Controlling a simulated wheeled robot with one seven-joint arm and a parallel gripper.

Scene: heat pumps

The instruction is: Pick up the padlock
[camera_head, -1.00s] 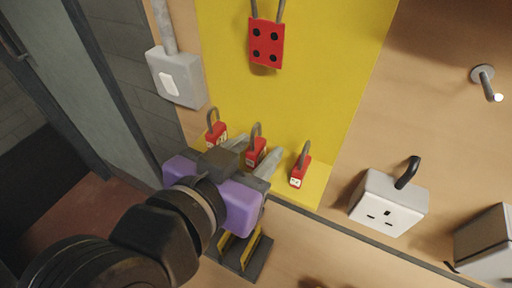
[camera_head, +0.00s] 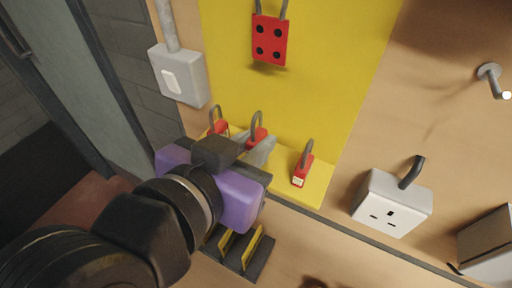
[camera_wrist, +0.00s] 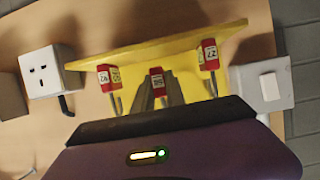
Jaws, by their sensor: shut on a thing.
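Three red padlocks with grey shackles are at the yellow shelf (camera_head: 315,187). The middle padlock (camera_head: 257,134) is between the fingers of my gripper (camera_head: 253,148), which is shut on it; the fingers hide its lower part. In the wrist view the middle padlock (camera_wrist: 157,80) shows between the grey fingertips (camera_wrist: 158,92). The right padlock (camera_head: 302,170) stands on the shelf, clear of the gripper. The left padlock (camera_head: 219,126) is partly hidden behind my gripper. In the wrist view these two show at the left (camera_wrist: 108,78) and right (camera_wrist: 208,56).
A red lockout hasp (camera_head: 270,40) hangs on the yellow board (camera_head: 330,75) above. A grey switch box (camera_head: 180,74) is at the left and a white socket (camera_head: 392,204) at the right. A dark rack with yellow pieces (camera_head: 240,252) lies below the shelf.

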